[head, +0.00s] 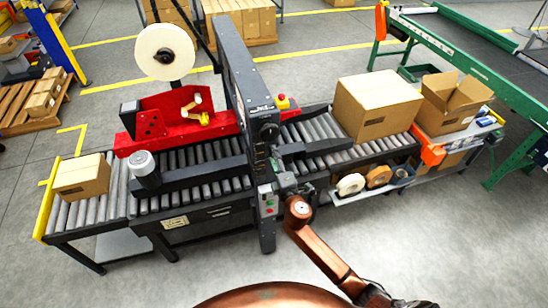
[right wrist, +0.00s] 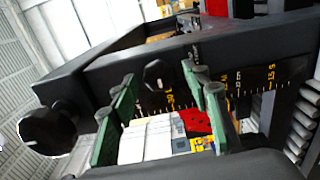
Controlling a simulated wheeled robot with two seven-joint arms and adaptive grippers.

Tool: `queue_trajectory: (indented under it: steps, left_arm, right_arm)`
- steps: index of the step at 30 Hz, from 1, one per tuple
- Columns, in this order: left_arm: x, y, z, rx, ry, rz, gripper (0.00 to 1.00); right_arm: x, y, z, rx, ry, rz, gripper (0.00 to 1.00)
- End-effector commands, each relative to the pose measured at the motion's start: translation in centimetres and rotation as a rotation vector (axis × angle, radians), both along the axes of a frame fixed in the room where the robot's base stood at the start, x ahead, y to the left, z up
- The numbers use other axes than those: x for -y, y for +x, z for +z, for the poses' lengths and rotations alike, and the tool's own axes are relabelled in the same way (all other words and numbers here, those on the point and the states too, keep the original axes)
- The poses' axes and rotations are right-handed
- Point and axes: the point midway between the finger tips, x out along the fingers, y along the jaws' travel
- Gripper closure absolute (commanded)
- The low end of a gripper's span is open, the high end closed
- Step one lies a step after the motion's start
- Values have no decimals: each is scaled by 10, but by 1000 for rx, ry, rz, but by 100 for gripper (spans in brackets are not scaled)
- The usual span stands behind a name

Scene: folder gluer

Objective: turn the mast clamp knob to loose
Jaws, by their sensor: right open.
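The black mast (head: 240,85) of the machine stands over the roller conveyor in the head view. A round black knob (head: 269,131) sits on its front face. My right gripper (head: 284,182) is low in front of the mast, below that knob, at the end of my copper arm. In the right wrist view its green fingers (right wrist: 158,76) are apart, with nothing held. A small black knob with a pale mark (right wrist: 158,73) shows between the fingertips, beside a yellow-marked scale. I cannot tell whether the fingers touch it. A larger round black knob (right wrist: 48,128) is at the left. My left gripper is not seen.
A control box with buttons (head: 267,199) is just left of my right gripper. A black side arm (head: 315,147) reaches over the rollers nearby. Tape rolls (head: 351,184) lie on a shelf to the right. Cartons (head: 375,107) stand on the conveyor. The front floor is clear.

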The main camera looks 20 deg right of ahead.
Motion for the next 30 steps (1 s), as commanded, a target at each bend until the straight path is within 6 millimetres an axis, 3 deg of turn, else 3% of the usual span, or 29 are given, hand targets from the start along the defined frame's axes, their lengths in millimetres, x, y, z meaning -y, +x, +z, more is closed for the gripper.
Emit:
queue_trajectory:
  steps: [5, 18, 24, 30]
  left_arm:
    - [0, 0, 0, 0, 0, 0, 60]
    - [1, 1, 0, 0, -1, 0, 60]
    - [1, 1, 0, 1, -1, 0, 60]
    - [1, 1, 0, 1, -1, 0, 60]
  right_arm:
    - [1, -15, -1, -1, 0, 0, 57]
    - [4, -100, -1, -3, 1, 0, 57]
    - [4, -118, 0, 0, 0, 0, 57]
    - [4, -120, 0, 0, -1, 0, 57]
